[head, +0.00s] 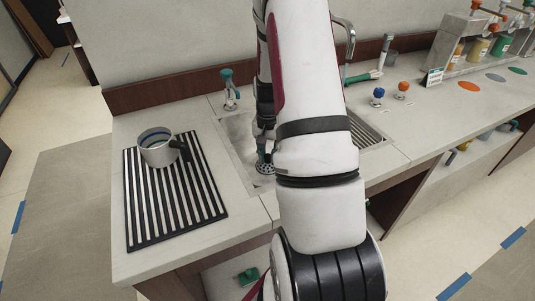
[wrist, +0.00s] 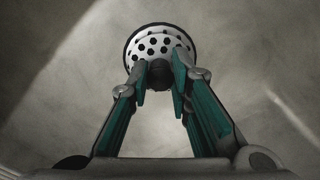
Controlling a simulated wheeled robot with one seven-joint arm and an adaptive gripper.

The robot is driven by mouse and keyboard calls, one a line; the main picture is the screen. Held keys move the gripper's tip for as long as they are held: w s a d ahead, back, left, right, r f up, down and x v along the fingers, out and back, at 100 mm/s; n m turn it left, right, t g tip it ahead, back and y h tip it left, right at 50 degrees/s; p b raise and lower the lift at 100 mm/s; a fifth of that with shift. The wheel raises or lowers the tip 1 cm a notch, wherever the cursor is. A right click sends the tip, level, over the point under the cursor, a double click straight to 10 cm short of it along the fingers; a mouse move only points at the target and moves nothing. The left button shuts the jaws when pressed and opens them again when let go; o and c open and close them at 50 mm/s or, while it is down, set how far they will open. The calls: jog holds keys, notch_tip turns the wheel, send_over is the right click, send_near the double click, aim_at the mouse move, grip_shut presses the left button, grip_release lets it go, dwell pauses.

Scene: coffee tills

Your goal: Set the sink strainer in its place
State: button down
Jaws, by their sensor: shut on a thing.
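The sink strainer (wrist: 158,48) is a round, pale disc with dark holes, a dark rim and a dark knob. My gripper (wrist: 160,78) is shut on its knob in the wrist view, with the disc beyond the fingertips. In the head view the strainer (head: 265,168) shows low in the sink basin (head: 236,132), just left of my arm. My arm hides much of the basin. The drain opening cannot be made out in either view, and I cannot tell whether the strainer touches the basin floor.
A striped drain mat (head: 140,215) with a mug (head: 158,148) lies left of the sink. Blue (head: 378,93) and orange (head: 403,88) knobs stand to the right.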

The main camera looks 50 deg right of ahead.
jog(key=c, duration=1.4)
grip_release()
notch_tip(320, 180, up, 12)
